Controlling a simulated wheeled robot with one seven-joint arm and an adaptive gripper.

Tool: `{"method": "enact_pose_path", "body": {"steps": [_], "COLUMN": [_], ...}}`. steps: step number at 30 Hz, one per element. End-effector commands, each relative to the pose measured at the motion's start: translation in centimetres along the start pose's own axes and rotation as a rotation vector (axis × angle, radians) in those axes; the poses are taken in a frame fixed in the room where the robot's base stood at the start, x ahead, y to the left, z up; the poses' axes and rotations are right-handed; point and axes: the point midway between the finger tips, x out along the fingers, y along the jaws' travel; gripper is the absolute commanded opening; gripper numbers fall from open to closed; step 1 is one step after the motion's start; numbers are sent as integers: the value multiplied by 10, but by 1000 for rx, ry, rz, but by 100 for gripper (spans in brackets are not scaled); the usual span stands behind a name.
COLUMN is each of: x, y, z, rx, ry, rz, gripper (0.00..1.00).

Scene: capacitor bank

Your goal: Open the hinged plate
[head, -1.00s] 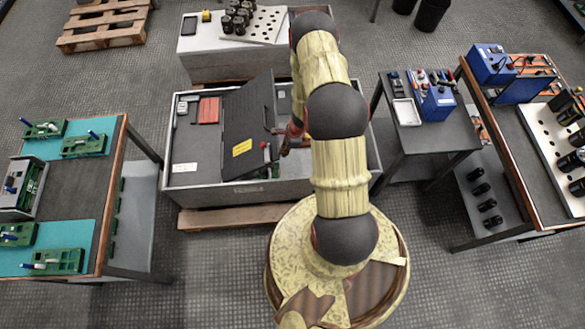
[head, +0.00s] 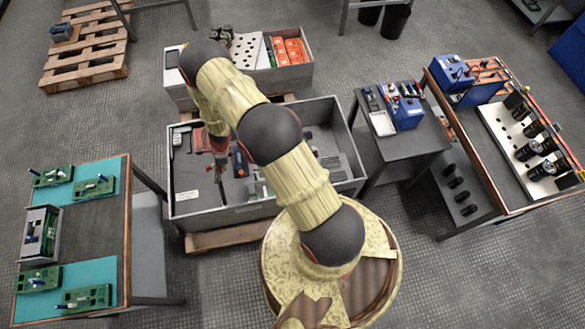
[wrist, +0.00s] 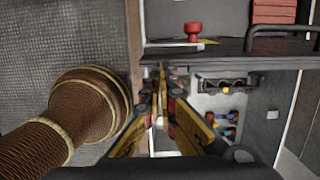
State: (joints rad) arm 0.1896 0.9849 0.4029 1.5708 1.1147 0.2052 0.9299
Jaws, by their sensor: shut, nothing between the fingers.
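The hinged plate (wrist: 232,63) shows in the wrist view as a dark, nearly edge-on band across the upper right, with a black bar handle (wrist: 282,34) along it. In the head view I cannot make the plate out clearly; my arm covers part of that area. My gripper (wrist: 161,82) is shut and empty, its fingertips beside the plate's edge; whether they touch it I cannot tell. In the head view my gripper (head: 219,170) points down into the grey bin (head: 265,209), over its left-middle part.
A red knob (wrist: 193,31) stands beyond the plate in the wrist view. Small coloured parts (wrist: 222,120) lie on the near side. A back bin holds orange boxes (head: 290,52). Tables stand left (head: 75,228) and right (head: 470,130), with floor between.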

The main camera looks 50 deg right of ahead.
Motion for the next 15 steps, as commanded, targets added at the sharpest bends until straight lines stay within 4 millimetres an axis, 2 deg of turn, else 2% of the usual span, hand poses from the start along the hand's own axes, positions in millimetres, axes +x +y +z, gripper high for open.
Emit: {"method": "enact_pose_path", "body": {"steps": [1,6,15], "x": [-3,0,4], "y": [1,0,0], "z": [11,32,44], "rx": [-4,-4,-1], "ry": [0,1,1], "rz": [1,0,0], "gripper": [0,0,0]}}
